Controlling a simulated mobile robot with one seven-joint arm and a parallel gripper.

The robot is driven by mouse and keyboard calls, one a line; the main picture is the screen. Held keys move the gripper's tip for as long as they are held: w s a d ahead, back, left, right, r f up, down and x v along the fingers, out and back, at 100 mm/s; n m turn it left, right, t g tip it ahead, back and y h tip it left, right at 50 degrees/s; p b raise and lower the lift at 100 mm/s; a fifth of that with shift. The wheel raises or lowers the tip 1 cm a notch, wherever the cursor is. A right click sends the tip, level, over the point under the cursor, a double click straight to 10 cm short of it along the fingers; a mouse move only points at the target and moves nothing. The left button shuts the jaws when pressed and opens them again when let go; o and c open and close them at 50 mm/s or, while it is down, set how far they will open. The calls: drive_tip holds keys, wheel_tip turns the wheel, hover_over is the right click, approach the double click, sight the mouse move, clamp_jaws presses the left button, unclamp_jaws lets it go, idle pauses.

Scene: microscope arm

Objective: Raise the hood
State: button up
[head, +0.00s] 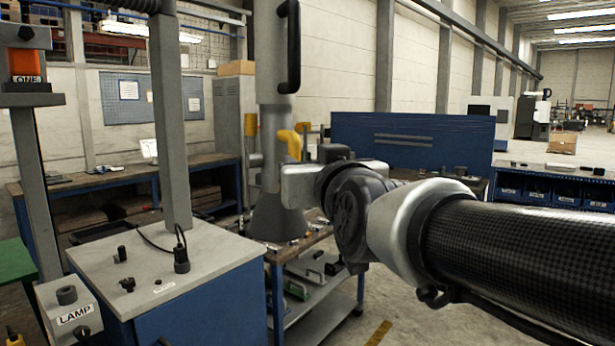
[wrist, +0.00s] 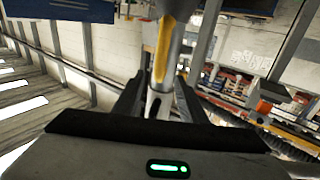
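The hood (head: 278,218) is a grey cone at the lower end of a thick grey upright tube (head: 268,100), low over the workbench in the head view. A black bar handle (head: 289,45) is on the upper tube. A bent yellow piece (head: 290,142) shows beside the tube, just above my silver wrist; I cannot tell what it is fixed to. My arm reaches in from the right and partly covers the hood. In the wrist view, my gripper (wrist: 158,80) has its dark fingers apart. A grey tube with a yellow strip (wrist: 164,50) appears between them; contact cannot be told.
A control cabinet (head: 165,270) with black knobs and a cable stands at left, with a grey post rising from it. A box labelled LAMP (head: 68,312) stands in front. A cart (head: 325,285) with tools is below the hood. A blue panel (head: 410,140) stands behind my arm.

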drive_tip(key=v, duration=0.7)
drive_tip(key=s+d+f+m+g+h+p, duration=0.1)
drive_tip(key=s+d+f+g+h+p, duration=0.1)
drive_tip(key=s+d+f+g+p, duration=0.3)
drive_tip(key=s+d+f+m+g+h+p, duration=0.1)
drive_tip(key=s+d+f+g+h+p, duration=0.1)
drive_tip(key=s+d+f+g+p, duration=0.3)
drive_tip(key=s+d+f+g, duration=0.1)
drive_tip(key=s+f, duration=0.3)
drive_tip(key=f, duration=0.3)
drive_tip(key=shift+s+d+m+g, duration=0.15)
drive_tip(key=shift+d+m+g, duration=0.25)
drive_tip(key=shift+c, duration=0.9)
drive_tip(key=shift+a, duration=0.1)
